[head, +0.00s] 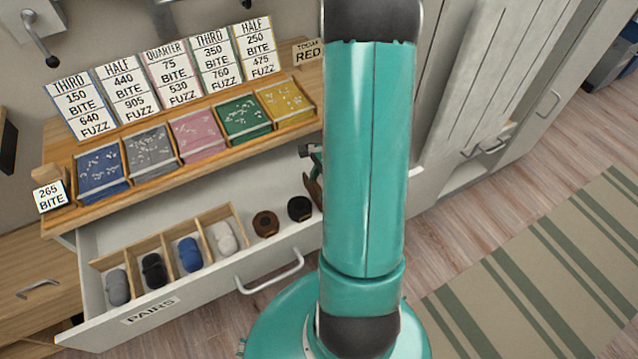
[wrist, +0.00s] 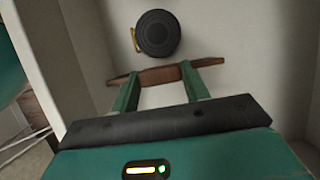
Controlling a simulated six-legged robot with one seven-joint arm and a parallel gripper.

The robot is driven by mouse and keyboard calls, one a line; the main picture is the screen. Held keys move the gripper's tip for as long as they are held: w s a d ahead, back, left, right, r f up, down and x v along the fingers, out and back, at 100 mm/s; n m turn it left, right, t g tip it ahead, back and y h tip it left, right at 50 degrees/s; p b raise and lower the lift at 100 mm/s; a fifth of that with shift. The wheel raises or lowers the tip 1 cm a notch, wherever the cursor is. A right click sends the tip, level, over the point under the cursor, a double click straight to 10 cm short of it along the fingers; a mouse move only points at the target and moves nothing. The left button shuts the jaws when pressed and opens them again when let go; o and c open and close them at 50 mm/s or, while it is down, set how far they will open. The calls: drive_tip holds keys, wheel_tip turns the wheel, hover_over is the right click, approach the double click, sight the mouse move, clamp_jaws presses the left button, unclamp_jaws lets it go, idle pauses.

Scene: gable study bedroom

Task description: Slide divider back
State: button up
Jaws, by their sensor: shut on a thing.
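My gripper (wrist: 160,80) reaches down into the open drawer (head: 200,295). In the wrist view its two green fingers are shut on a brown wooden piece (wrist: 159,76), which looks like the divider and sticks out past both fingers. In the head view my arm hides most of the gripper; a green part (head: 314,152) shows at the arm's left edge, with a bit of the dark brown piece (head: 314,190) below it. A rolled black belt (wrist: 158,34) lies just beyond the piece and also shows in the head view (head: 300,208).
A brown roll (head: 265,223) lies left of the black one. Wooden compartments (head: 171,234) hold several sock balls. The drawer front has a handle (head: 270,275) and a "PAIRS" label. Above, a shelf (head: 75,212) carries coloured trays and price cards. Striped rug and floor lie right.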

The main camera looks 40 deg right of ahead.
drive_tip(key=s+d, duration=0.2)
drive_tip(key=d, duration=0.7)
drive_tip(key=s+d, duration=0.3)
drive_tip(key=d, duration=0.5)
drive_tip(key=shift+d, duration=0.4)
drive_tip(key=shift+s, duration=0.1)
drive_tip(key=o, duration=1.4)
drive_tip(key=shift+r, duration=0.15)
drive_tip(key=v, duration=0.7)
drive_tip(key=shift+d+r, duration=0.1)
drive_tip(key=shift+r, duration=0.05)
